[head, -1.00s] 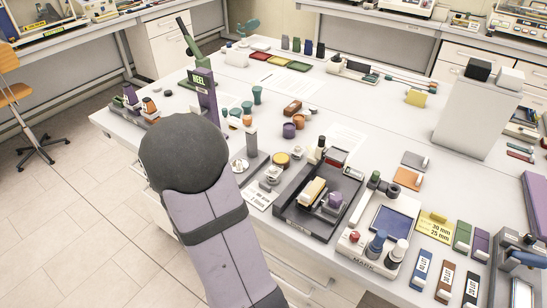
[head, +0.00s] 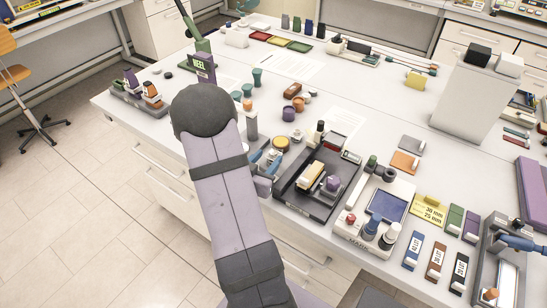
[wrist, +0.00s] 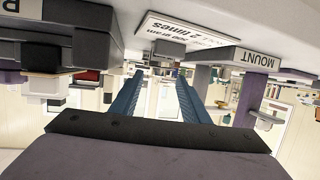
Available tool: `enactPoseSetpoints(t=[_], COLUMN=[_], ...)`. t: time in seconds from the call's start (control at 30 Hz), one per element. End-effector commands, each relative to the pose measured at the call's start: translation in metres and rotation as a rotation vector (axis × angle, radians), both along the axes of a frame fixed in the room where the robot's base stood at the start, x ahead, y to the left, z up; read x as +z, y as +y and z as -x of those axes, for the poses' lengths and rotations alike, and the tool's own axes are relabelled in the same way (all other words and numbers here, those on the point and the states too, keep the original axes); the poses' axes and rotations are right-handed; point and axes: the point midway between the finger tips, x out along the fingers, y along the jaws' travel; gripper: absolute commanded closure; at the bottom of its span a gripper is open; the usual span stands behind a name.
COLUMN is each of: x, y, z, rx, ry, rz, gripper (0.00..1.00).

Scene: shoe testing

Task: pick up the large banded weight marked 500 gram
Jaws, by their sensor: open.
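My gripper (head: 266,160) is over the near edge of the table, between the black tray and the grey post; its blue fingers also show in the wrist view (wrist: 158,76). The fingers are apart, with nothing clearly held between them. In the head view my arm and gripper hide most of this spot.
The black tray (head: 290,194) with a yellow block and purple piece is close to the right. A yellow-topped pot (head: 281,143) stands just behind my gripper. A plate marked MOUNT (wrist: 257,58) is beside the fingers. The green device marked REEL (head: 202,66) stands farther back.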

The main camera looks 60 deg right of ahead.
Motion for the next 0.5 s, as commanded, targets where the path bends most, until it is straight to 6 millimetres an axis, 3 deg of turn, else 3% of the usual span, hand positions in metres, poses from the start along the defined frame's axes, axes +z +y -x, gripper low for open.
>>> enactPoseSetpoints(t=[0.17,0.5], x=[0.0,-0.01], y=[-0.007,-0.042], z=[-0.001,-0.006], rx=[-0.001,-0.001], ry=[0.0,0.0], rz=[-0.001,-0.001], gripper=[0.58,0.58])
